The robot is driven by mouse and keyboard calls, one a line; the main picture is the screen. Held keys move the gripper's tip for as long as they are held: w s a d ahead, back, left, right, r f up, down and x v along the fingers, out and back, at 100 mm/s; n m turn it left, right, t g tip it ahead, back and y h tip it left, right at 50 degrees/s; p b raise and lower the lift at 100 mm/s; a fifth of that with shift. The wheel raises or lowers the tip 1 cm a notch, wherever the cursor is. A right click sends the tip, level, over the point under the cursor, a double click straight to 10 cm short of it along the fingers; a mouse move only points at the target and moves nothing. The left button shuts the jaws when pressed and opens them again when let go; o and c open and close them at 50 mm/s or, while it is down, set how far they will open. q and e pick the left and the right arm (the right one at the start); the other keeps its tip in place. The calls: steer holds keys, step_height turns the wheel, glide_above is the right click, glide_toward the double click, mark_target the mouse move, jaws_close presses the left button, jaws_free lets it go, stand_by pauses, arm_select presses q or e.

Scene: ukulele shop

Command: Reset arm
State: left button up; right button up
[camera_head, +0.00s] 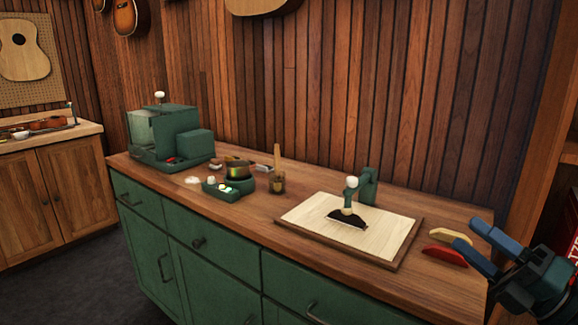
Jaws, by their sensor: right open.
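My right gripper (466,234) comes in at the lower right, over the right end of the green cabinet's wooden worktop (275,207). Its two blue fingers point up and to the left, spread apart, with nothing between them. The fingertips are close to a cream curved piece (449,235) and a red curved piece (445,255); I cannot tell whether they touch. My left gripper is not in view.
Further left are a green tray (228,191), a small pot (239,170), a brush holder (277,182) and a green machine (170,135). The worktop's front strip is clear.

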steer(key=s+a+f+m+h+p, duration=0.1)
steer(key=a+f+m+h+p, duration=0.15)
steer(key=f+m+h, duration=0.45)
steer(key=s+a+f+m+h+p, duration=0.1)
steer(key=f+m+h+p, duration=0.2)
steer(key=f+m, duration=0.75)
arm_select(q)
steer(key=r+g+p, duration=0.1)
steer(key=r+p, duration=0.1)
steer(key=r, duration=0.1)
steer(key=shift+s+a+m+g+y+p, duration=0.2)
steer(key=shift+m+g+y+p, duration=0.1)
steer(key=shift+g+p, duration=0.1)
arm_select(e)
steer(key=s+a+f+m+g, duration=0.7)
steer(key=s+a+f+m, duration=0.2)
steer(key=s+a+f, duration=0.2)
steer(key=shift+s+a, duration=0.45)
steer(key=shift+a, duration=0.65)
steer(key=shift+c, duration=0.2)
stand_by(0.9)
